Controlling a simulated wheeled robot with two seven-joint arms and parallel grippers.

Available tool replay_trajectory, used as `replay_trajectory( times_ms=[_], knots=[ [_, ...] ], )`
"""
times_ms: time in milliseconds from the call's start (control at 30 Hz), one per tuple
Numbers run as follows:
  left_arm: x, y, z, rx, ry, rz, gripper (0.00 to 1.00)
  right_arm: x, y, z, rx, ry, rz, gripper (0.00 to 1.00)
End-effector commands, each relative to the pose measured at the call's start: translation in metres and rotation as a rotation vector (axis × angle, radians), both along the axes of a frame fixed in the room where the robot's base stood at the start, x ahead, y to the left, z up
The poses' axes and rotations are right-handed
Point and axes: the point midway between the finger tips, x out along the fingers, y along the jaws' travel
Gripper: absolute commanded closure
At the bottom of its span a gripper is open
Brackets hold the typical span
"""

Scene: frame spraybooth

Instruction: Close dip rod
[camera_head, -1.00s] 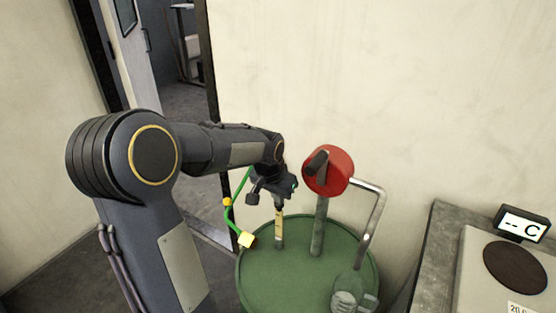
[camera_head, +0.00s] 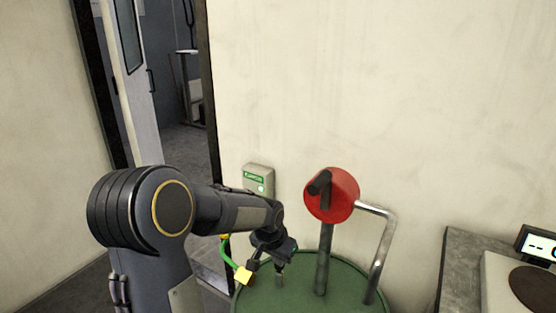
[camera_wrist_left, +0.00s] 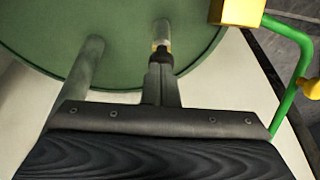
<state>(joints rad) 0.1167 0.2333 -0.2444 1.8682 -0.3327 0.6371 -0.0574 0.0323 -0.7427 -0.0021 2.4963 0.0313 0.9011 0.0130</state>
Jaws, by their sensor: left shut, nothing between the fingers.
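The dip rod (camera_wrist_left: 160,45) shows in the left wrist view as a short pale-yellow and dark end at a grey metal tube (camera_wrist_left: 162,28) on the green drum (camera_wrist_left: 45,30). My left gripper (camera_wrist_left: 160,88) is shut and empty, its fingertips at the rod's end; they seem to touch it. In the head view my left gripper (camera_head: 279,268) points down just above the drum top (camera_head: 310,270). Only the short grey tube (camera_head: 279,282) shows below the fingers there; the rod is hidden. My right gripper is not in view.
A red-headed pump (camera_head: 332,194) with an upright pipe and bent grey handle (camera_head: 380,250) stands on the drum, right of the gripper. A green cable with a yellow clamp (camera_head: 243,275) is at the drum's left rim. A grey bench (camera_head: 458,270) is at right.

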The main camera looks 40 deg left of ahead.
Motion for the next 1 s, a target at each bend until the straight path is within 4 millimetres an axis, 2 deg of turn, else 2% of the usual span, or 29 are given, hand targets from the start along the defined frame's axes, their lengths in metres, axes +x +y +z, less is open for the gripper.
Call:
replay_trajectory(
  times_ms=[33,100,233,433,500,700,800,1000],
  knots=[
    [-0.004,-0.001,-0.007,-0.004,0.017,0.001,1.0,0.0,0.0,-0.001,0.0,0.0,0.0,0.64],
    [-0.004,-0.001,-0.007,-0.004,0.018,0.001,1.0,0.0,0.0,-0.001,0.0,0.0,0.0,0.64],
    [-0.003,-0.001,0.004,-0.004,0.018,0.001,1.0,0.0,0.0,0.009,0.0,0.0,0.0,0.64],
    [0.005,0.0,0.049,0.0,0.003,-0.001,1.0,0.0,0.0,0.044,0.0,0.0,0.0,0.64],
    [0.001,-0.001,0.06,0.001,-0.003,-0.001,1.0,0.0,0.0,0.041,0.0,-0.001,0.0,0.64],
    [-0.012,-0.003,0.104,0.002,-0.005,-0.002,1.0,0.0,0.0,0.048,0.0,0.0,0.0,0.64],
    [-0.018,-0.004,0.119,0.001,-0.005,-0.002,1.0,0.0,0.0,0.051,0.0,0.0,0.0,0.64],
    [-0.023,-0.005,0.135,0.001,-0.002,-0.002,1.0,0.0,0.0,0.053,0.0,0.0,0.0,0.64]
  ],
)
